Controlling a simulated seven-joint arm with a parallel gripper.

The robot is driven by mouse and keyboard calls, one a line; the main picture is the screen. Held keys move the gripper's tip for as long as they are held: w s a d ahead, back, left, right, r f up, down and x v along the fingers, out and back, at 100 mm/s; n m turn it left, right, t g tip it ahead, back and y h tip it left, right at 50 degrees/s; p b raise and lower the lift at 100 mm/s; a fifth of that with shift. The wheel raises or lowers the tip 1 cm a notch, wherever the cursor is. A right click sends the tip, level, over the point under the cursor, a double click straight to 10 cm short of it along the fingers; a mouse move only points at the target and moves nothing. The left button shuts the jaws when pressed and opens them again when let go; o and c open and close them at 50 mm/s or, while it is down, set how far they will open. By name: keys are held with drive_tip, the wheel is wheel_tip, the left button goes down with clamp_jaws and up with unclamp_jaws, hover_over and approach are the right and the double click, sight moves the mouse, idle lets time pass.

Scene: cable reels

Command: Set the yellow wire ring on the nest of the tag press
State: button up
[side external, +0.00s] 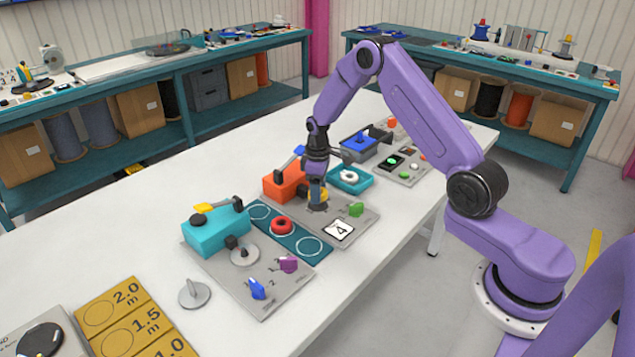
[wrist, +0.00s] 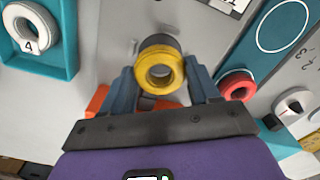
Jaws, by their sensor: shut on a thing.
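The yellow wire ring (wrist: 160,65) is between the two fingers of my gripper (wrist: 162,82) in the wrist view, with its hole facing the camera. In the side view my gripper (side external: 317,185) points down, shut on the ring (side external: 319,195), beside an orange press (side external: 283,184) with a blue lever. The ring is low over a dark round seat (side external: 316,207) on the press's grey plate. A dark round edge (wrist: 160,41) shows just behind the ring in the wrist view. I cannot tell whether ring and seat touch.
A teal press (side external: 215,232) stands nearer the front left. A teal strip (side external: 262,213) holds a red ring (side external: 282,226). A teal tray (side external: 365,181) holds a white ring (side external: 349,176).

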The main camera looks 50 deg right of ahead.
drive_tip(key=shift+f, duration=0.25)
drive_tip(key=shift+f, duration=0.85)
drive_tip(key=o, duration=1.1)
drive_tip(key=shift+o, duration=0.2)
wheel_tip(320, 180, up, 8)
